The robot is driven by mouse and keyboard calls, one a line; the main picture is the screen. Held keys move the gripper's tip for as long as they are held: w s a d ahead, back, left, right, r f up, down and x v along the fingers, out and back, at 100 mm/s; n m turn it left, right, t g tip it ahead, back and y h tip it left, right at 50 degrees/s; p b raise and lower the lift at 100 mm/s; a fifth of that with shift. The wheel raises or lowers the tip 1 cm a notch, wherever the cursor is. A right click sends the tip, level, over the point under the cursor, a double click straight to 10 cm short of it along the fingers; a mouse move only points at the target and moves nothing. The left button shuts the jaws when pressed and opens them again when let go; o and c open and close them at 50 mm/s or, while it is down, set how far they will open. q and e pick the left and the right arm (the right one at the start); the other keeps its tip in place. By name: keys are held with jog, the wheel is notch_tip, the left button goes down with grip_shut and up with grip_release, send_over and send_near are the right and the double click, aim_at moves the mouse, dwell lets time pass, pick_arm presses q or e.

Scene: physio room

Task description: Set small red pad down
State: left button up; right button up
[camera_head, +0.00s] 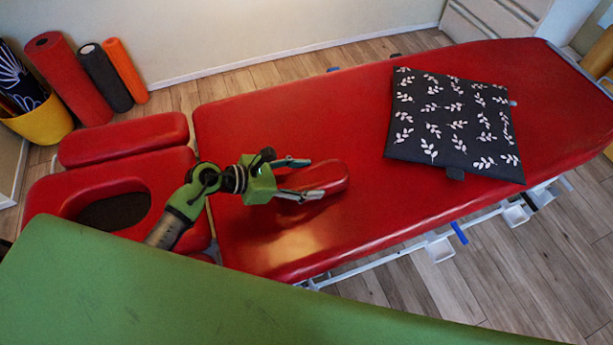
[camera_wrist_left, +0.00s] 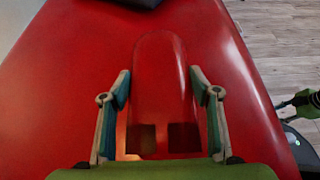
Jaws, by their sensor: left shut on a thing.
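The small red pad (camera_head: 328,181) is a long, round-ended red piece over the red treatment table (camera_head: 265,125), near its left end. My left gripper (camera_head: 305,178) is shut on the pad, with one finger along each side. In the left wrist view the pad (camera_wrist_left: 160,85) lies between the two fingers (camera_wrist_left: 160,105), its rounded end pointing away. Red on red, I cannot tell whether its underside touches the table. At the right edge of the left wrist view, a small dark and green jointed part (camera_wrist_left: 306,101) looks like my right gripper; its fingers are unclear.
A black cushion with white leaf patterns (camera_head: 450,118) lies on the table's right half. A red headrest with a dark opening (camera_head: 60,200) adjoins the left end. A large green surface (camera_head: 130,300) fills the lower left. Rolls (camera_head: 65,75) stand by the wall. The table's middle is clear.

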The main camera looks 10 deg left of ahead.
pick_arm(q)
jog(key=shift+f, duration=0.15)
jog(key=shift+f, duration=0.1)
jog(key=o, duration=1.2)
jog(key=b+v, duration=0.1)
jog(key=v, duration=1.1)
jog(key=shift+b, duration=0.4)
jog(key=shift+s, duration=0.15)
